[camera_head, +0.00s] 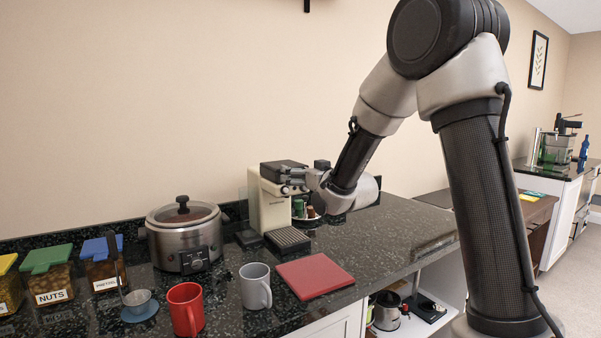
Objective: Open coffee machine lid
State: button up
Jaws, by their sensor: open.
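The coffee machine (268,206) is a cream-coloured box standing on the dark stone counter near the wall. Its dark lid (283,167) is on top and looks down, lying flat. A black drip grille (288,239) sits at its front. My gripper (287,181) is at the upper right front of the machine, with its fingers close to the lid's edge. The gripper is open. I cannot tell whether a finger touches the lid. The gripper and wrist hide part of the machine's right side.
A slow cooker (185,236) stands left of the machine. A grey mug (255,286), a red mug (185,309) and a red board (314,278) lie in front. Labelled jars (48,273) stand at the far left. Small items, partly hidden, are behind my wrist. The counter at right is clear.

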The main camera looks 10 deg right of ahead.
jog(key=shift+w+a, duration=0.15)
jog(key=shift+w, duration=0.25)
